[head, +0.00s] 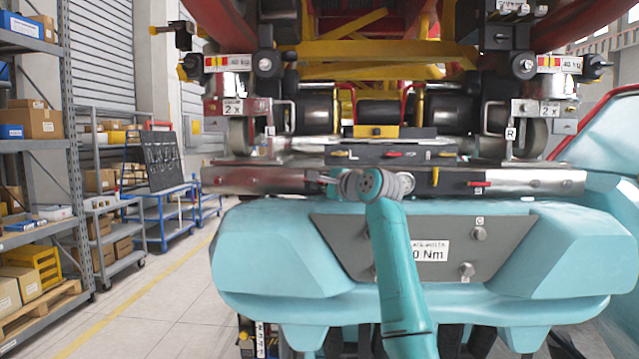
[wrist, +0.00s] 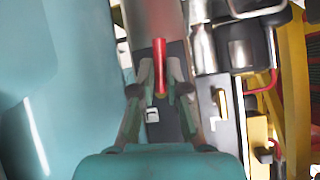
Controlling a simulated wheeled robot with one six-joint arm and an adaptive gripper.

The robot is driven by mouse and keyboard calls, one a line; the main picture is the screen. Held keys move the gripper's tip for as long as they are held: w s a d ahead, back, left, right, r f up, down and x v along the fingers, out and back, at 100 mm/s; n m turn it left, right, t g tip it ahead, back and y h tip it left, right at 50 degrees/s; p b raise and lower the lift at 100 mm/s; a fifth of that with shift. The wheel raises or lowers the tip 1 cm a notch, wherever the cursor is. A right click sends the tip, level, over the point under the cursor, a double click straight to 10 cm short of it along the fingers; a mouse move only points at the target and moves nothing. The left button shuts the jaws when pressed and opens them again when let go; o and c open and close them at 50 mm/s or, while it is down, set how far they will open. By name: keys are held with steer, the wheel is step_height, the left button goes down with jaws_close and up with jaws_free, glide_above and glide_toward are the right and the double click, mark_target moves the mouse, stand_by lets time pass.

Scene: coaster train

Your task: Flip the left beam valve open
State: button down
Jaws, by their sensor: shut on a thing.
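The left beam valve shows in the wrist view as a red handle (wrist: 159,66) between my fingertips. It lies lengthwise along the beam, in line with my fingers. My gripper (wrist: 160,88) is shut on this handle, with one finger on each side. In the head view my gripper (head: 322,178) points left along the silver left beam (head: 255,181), and the handle is too small and covered to make out clearly. The handle's pivot is hidden.
A similar red handle (head: 480,184) sits on the right part of the beam. A black block (head: 370,154) with red levers is just above my wrist. The teal car nose (head: 265,250) lies below. Shelves (head: 40,150) stand at the left beside clear floor (head: 150,310).

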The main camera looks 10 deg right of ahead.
steer(key=shift+f+n+g+h, duration=0.15)
steer(key=shift+n+g+h, duration=0.15)
steer(key=shift+n+g, duration=0.3)
steer(key=c, duration=1.2)
jaws_free()
steer(key=v, duration=1.2)
steer(key=shift+f, duration=0.15)
